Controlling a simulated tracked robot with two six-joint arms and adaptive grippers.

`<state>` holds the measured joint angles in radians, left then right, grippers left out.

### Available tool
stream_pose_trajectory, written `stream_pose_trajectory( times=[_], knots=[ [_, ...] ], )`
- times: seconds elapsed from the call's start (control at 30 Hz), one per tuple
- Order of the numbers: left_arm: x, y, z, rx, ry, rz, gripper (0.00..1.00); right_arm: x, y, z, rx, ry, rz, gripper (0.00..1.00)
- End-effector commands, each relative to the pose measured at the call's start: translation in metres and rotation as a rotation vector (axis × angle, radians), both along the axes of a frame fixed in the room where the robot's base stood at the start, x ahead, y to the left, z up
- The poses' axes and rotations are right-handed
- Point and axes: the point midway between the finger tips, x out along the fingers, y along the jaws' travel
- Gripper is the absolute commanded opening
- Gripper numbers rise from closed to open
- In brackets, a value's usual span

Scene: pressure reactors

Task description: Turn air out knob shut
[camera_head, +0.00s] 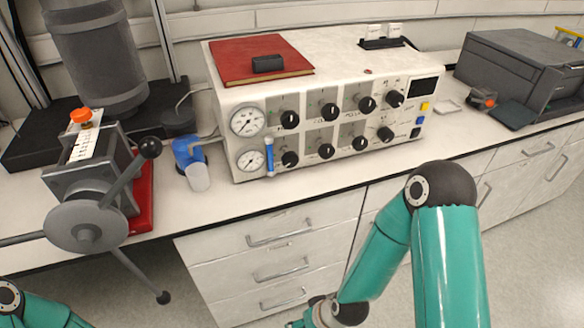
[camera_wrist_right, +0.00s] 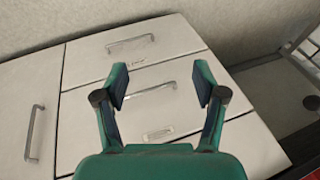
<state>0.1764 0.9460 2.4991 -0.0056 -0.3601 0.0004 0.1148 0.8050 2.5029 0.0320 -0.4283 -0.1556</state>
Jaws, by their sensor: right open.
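A white control box (camera_head: 330,110) stands on the bench with two rows of black knobs on its front. The upper row includes a knob (camera_head: 290,119) beside the upper gauge (camera_head: 248,121), and the lower row includes a knob (camera_head: 290,159) beside a blue tube (camera_head: 269,156). The labels are too small to read, so I cannot tell which knob is air out or how it is set. My right gripper (camera_wrist_right: 161,80) is open and empty, facing the drawer fronts below the bench. My left gripper is out of view; only part of my left arm shows at the lower left.
A grey press with a wheel (camera_head: 86,226) and levers stands at the bench's left. A blue and white cup-like item (camera_head: 190,160) sits left of the box. A red book (camera_head: 259,60) lies on top. The bench strip before the knobs is clear; drawers (camera_head: 270,245) are below.

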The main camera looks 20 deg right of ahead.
Motion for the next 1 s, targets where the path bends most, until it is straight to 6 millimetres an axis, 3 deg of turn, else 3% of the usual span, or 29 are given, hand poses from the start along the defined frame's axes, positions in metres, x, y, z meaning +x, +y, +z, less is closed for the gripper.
stream_pose_trajectory(
  times=[0.03,0.17,0.23,0.33,0.5,0.6,0.77,1.0],
  knots=[
    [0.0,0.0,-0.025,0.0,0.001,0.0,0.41,0.027,-0.005,0.001,-0.033,-0.117,0.036,0.7],
    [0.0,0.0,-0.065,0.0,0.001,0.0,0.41,0.089,-0.018,0.045,-0.162,-0.448,0.151,0.7],
    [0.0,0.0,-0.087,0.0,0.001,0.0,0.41,0.115,-0.024,0.08,-0.253,-0.634,0.207,0.7],
    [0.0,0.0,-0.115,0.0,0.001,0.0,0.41,0.137,-0.034,0.137,-0.4,-0.88,0.263,0.7],
    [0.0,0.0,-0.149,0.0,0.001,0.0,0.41,0.139,-0.05,0.22,-0.633,-1.182,0.289,0.7],
    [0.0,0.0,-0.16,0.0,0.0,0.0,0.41,0.131,-0.058,0.253,-0.731,-1.282,0.284,0.7],
    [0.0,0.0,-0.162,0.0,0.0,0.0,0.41,0.124,-0.065,0.279,-0.808,-1.346,0.277,0.7],
    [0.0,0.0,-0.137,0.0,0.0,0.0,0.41,0.133,-0.066,0.286,-0.826,-1.342,0.279,0.7]
  ],
)
